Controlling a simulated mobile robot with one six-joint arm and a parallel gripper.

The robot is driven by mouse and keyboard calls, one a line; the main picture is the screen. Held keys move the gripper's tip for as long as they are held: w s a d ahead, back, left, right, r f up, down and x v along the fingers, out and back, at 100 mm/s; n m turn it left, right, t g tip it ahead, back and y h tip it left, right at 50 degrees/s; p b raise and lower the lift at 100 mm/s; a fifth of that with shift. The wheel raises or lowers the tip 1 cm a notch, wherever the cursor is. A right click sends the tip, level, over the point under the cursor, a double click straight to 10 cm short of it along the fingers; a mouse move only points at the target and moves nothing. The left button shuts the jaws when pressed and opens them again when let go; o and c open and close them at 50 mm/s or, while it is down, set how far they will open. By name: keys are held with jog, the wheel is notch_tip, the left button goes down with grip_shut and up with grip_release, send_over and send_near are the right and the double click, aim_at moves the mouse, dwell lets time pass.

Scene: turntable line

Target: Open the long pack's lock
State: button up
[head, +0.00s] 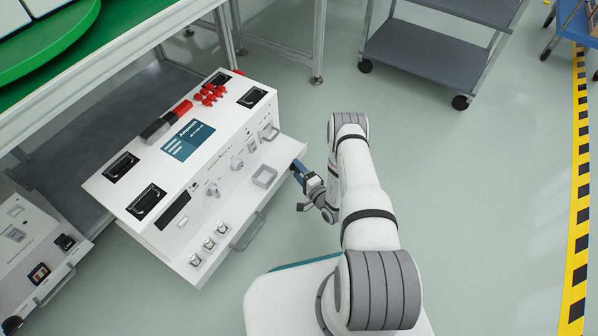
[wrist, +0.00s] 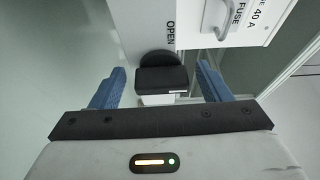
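The long pack (head: 215,215) is a big white box with a blue label, standing half out of the bench in the head view. My gripper (head: 298,168) is at its right end. In the wrist view, the lock (wrist: 160,80) is a black block-shaped handle in front of a dark round disc, beside the printed word OPEN. My gripper (wrist: 160,88) has its two blue fingers apart, one on each side of the handle. A gap shows on both sides, so nothing is held. In the head view the lock is hidden.
A white panel marked FUSE with a handle (wrist: 218,22) is close to the right finger. A second, smaller white pack (head: 38,250) is at the lower left. A grey cart (head: 430,55) stands at the back.

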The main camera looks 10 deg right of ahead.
jog(key=shift+o, duration=0.3)
jog(key=p+v, duration=0.2)
jog(key=v, duration=0.5)
jog(key=shift+s+d+p, duration=0.15)
jog(key=shift+s+p, duration=0.2)
